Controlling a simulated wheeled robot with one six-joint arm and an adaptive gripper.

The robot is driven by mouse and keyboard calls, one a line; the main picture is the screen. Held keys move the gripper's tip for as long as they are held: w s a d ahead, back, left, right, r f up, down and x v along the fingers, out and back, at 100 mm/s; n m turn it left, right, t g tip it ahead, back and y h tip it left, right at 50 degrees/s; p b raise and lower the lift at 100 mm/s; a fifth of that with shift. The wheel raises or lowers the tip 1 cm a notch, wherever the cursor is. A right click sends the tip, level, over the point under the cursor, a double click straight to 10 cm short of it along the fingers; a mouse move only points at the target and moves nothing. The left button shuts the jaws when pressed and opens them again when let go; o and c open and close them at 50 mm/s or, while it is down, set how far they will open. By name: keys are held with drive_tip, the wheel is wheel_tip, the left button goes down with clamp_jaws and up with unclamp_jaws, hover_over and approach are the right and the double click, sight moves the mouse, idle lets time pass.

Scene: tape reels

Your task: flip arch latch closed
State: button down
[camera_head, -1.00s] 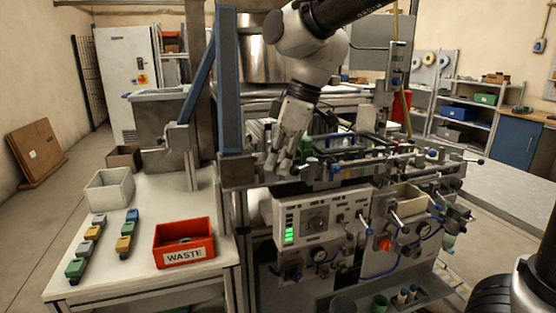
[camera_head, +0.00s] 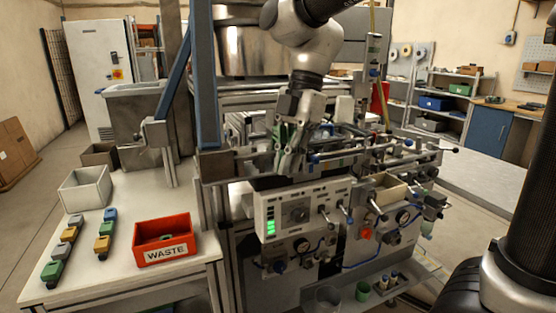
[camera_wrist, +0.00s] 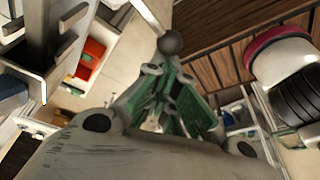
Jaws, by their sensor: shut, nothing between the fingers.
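My gripper (camera_head: 290,160) hangs from my arm over the left part of the machine's top rail and points down. Its fingers are shut and hold nothing. In the wrist view the gripper's green and grey fingers (camera_wrist: 172,100) fill the middle. A dark round knob (camera_wrist: 170,43) on a pale rod shows just beyond the fingertips; I cannot tell whether they touch it. I cannot tell whether this knob belongs to the arch latch. The latch itself is not clearly made out in the head view, where the gripper and rail fittings crowd together.
The machine's control panel (camera_head: 300,213) with green lights is below the gripper. Rods and levers with dark knobs stick out along the rail to the right. A red waste bin (camera_head: 165,240) and a white bin (camera_head: 85,188) stand on the left table. A metal drum (camera_head: 258,45) is behind.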

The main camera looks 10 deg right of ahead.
drive_tip(key=shift+s, duration=0.1)
drive_tip(key=shift+s+d, duration=0.2)
drive_tip(key=shift+s, duration=0.45)
